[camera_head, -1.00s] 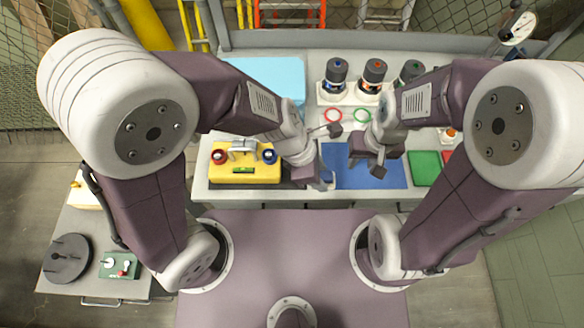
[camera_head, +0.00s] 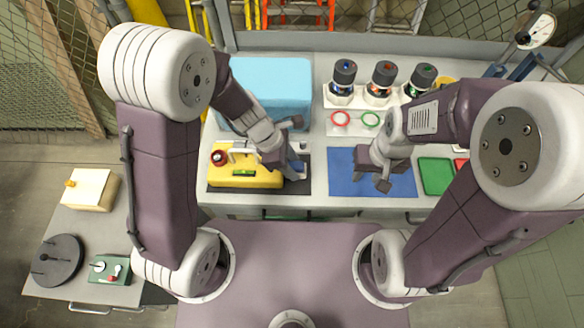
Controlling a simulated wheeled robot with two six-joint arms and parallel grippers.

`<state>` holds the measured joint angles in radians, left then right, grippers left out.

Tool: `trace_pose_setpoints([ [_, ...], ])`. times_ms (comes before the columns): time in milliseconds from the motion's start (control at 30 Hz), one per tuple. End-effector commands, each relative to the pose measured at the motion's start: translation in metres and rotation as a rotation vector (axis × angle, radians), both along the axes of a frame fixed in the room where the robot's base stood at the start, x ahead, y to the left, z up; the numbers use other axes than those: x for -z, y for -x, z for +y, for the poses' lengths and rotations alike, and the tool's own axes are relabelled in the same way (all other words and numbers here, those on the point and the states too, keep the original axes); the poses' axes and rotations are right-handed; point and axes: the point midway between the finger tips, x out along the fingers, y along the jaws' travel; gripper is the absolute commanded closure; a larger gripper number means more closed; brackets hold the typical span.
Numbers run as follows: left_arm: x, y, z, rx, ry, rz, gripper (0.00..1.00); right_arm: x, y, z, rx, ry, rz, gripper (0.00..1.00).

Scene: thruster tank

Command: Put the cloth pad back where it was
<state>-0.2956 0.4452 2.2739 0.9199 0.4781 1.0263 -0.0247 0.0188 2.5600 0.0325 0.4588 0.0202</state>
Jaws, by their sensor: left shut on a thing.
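My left gripper (camera_head: 293,168) is shut on a small blue piece (camera_head: 299,169), which looks like the cloth pad. The gripper hides most of it. The gripper is over the right part of a dark mat (camera_head: 304,186), beside a yellow case (camera_head: 240,178). I cannot tell whether the pad touches the mat. My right gripper (camera_head: 372,181) looks open and empty over a flat blue mat (camera_head: 345,184).
A light-blue box (camera_head: 270,80) stands behind my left gripper. Several dark-topped bottles (camera_head: 382,78) stand in a white rack, with red (camera_head: 340,118) and green (camera_head: 371,119) rings before them. A green pad (camera_head: 436,176) lies at right. A side table (camera_head: 80,225) stands lower left.

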Motion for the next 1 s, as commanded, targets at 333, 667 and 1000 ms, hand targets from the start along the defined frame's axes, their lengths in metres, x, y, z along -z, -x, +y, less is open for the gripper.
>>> trace_pose_setpoints([
  [333,0.013,0.000,0.000,0.000,0.000,-0.001,0.89,0.007,0.000,0.000,0.000,0.000,0.000,0.64],
  [667,0.016,0.000,0.000,-0.001,0.000,-0.001,0.38,0.010,0.000,0.000,0.000,0.000,0.000,0.64],
  [1000,-0.010,-0.001,0.007,-0.002,0.001,-0.003,0.38,-0.007,0.000,0.000,0.000,0.000,0.000,0.64],
])
